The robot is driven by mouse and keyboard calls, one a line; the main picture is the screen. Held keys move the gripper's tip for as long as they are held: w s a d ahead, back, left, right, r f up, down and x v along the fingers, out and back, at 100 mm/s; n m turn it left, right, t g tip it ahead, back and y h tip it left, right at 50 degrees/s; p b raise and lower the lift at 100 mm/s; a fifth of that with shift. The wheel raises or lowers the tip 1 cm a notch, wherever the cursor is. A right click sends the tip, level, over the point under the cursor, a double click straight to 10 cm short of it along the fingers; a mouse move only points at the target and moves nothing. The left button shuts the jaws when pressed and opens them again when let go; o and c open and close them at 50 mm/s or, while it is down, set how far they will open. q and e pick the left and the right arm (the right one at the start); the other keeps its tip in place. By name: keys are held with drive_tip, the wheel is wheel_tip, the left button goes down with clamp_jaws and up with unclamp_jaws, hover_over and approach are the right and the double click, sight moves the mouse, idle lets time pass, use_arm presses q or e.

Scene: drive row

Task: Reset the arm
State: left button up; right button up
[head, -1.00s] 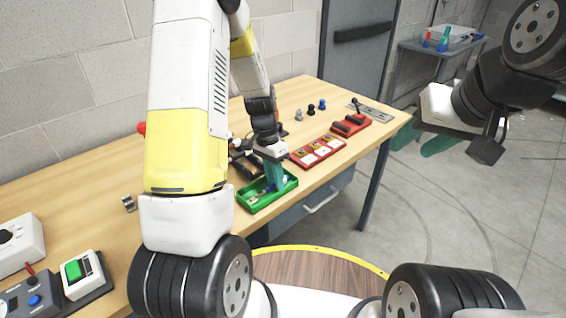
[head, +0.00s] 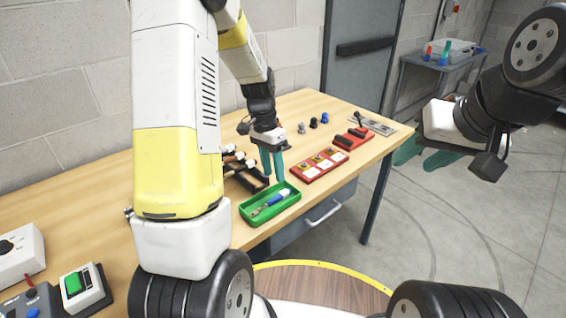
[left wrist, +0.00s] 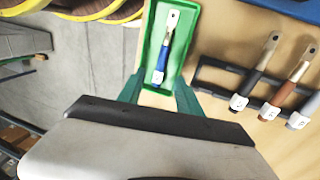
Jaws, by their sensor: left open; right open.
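My left gripper (head: 273,167) hangs above the workbench (head: 75,203), behind the green tray, with its teal fingers apart and empty. In the left wrist view its fingers (left wrist: 158,95) spread at either side of the tray's near end. The green tray (head: 290,202) holds a blue-handled tool (head: 272,201), which also shows in the left wrist view (left wrist: 164,56). My right gripper (head: 425,153) is at the right over the floor, away from the bench, with its teal fingers apart and empty.
A dark rack (left wrist: 212,80) with several tools stands beside the tray. Red blocks (head: 318,165) and small knobs (head: 313,123) lie further right. Switch boxes (head: 82,290) sit at the near left. A grey side table (head: 440,62) stands at the back right.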

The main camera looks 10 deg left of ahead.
use_arm(q)
drive_tip(key=s+d+r+n+t, duration=0.1)
drive_tip(key=s+r+n+t, duration=0.6)
drive_tip(key=s+r, duration=1.1)
wheel_tip(320, 180, up, 3)
drive_tip(key=shift+s+d+f, duration=0.1)
drive_tip(key=shift+s+d, duration=0.1)
